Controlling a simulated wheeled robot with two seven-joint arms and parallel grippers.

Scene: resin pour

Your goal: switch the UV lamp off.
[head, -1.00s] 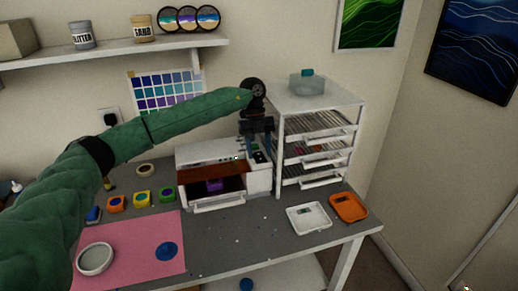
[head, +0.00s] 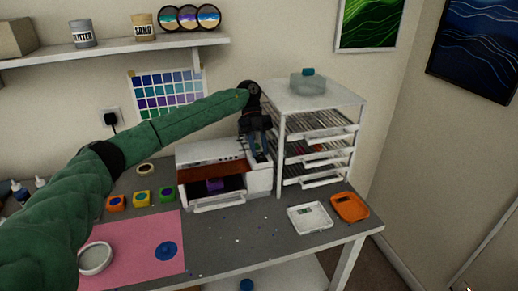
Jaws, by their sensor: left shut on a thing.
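The UV lamp (head: 208,152) is a white box on the grey table with a brown-orange front window and an open front drawer. A small purple thing (head: 214,185) sits inside it. My left gripper (head: 260,153) points down over the control panel (head: 264,166) at the lamp's right end. It is shut on a small part there, which the fingers largely hide; I take it to be the lamp's switch. Whether the lamp is lit I cannot tell. My right gripper is not in view.
A white drawer rack (head: 318,95) with a glass container (head: 308,83) on top stands right of the lamp. A pink mat (head: 140,225) and several small coloured pots lie left.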

